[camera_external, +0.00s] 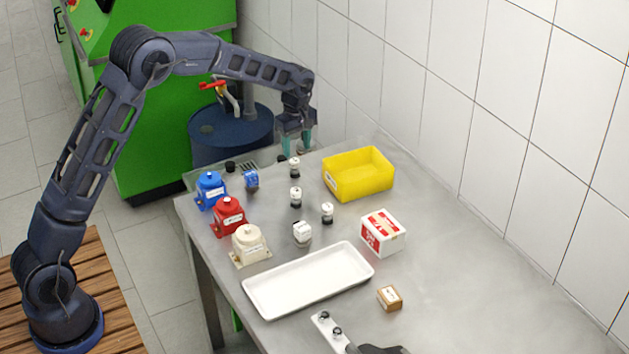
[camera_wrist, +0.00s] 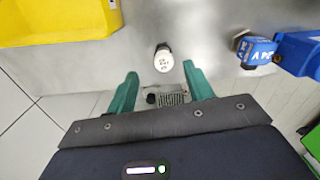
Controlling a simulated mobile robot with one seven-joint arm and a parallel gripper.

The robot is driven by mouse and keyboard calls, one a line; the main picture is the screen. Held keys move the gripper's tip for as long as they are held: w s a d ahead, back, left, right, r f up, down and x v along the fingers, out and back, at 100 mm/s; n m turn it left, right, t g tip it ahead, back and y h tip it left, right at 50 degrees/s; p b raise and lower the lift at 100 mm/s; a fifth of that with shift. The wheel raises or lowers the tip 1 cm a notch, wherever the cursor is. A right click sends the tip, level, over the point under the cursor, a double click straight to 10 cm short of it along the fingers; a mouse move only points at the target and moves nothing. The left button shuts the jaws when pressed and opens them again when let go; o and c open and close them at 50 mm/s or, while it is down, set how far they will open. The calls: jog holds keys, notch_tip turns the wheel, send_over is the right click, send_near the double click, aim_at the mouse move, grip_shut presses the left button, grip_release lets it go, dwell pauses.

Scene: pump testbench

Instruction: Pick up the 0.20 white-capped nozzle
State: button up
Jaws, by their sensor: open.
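Several small white-capped nozzles with dark bases stand upright on the metal table: one at the back (camera_external: 294,167), one in the middle (camera_external: 295,195) and one to the right (camera_external: 327,212). Their labels are too small to read in the outside view. My gripper (camera_external: 297,141) is open and empty, fingers pointing down, above the back nozzle. In the wrist view, a white cap with dark print (camera_wrist: 163,61) lies just beyond my teal fingertips (camera_wrist: 159,73), between their lines and apart from both. I cannot read its print for certain.
A yellow bin (camera_external: 358,174) stands to the right of the nozzles. Blue (camera_external: 210,189), red (camera_external: 229,215) and cream (camera_external: 249,243) units line the left edge. A larger white-topped part (camera_external: 302,233), white tray (camera_external: 310,282) and red-white box (camera_external: 383,232) are nearer the front.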

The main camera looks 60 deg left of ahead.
aim_at(294, 160)
notch_tip(294, 160, down, 3)
jog(key=shift+f, duration=0.1)
jog(key=f, duration=0.4)
jog(key=shift+s+a, duration=0.25)
jog(key=shift+a, duration=0.05)
jog(key=shift+f, duration=0.5)
jog(key=shift+c, duration=0.2)
jog(key=c, duration=1)
